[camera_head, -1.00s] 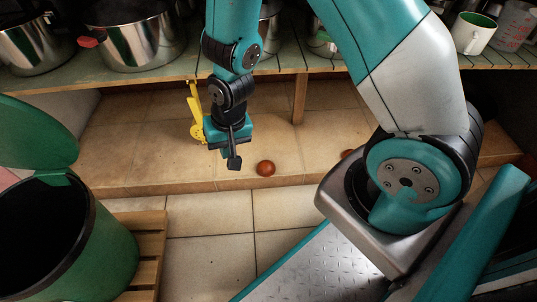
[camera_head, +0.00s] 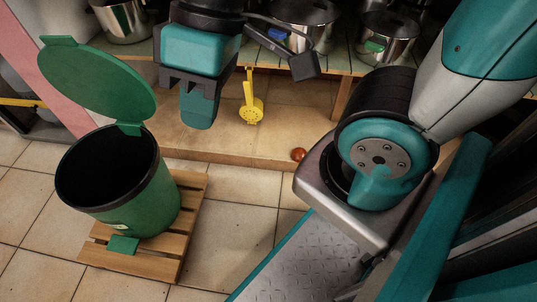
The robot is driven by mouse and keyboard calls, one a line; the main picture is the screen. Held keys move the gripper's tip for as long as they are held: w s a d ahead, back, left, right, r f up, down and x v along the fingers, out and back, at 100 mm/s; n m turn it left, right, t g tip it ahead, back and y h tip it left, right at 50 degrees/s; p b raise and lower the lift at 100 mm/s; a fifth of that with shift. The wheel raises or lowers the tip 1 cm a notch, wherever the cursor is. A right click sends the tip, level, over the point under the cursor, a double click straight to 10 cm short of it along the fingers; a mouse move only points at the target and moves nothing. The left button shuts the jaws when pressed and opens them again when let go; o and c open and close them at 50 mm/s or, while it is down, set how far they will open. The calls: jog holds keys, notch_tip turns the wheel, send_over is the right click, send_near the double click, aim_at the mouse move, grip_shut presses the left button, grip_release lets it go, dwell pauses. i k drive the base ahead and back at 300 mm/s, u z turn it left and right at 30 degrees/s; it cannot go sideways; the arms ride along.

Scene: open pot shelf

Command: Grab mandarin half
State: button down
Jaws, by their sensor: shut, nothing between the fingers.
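A small round orange-red piece (camera_head: 298,154), which looks like the mandarin half, lies on the tiled step below the shelf, close to the left edge of my arm's base in this view. Its cut face cannot be made out. My gripper (camera_head: 198,122) points down at upper centre-left, shut and empty. It is to the left of the orange piece and apart from it, between the green bin and the yellow utensil.
A green bin (camera_head: 135,195) with its lid (camera_head: 98,80) open stands on a wooden slatted stand (camera_head: 190,222) at left. Steel pots (camera_head: 300,22) stand on the shelf. The tiled floor (camera_head: 235,215) in front is clear.

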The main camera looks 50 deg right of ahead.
aim_at(299, 153)
jog(key=u, duration=1.9)
jog(key=k, duration=0.65)
jog(key=z, duration=2)
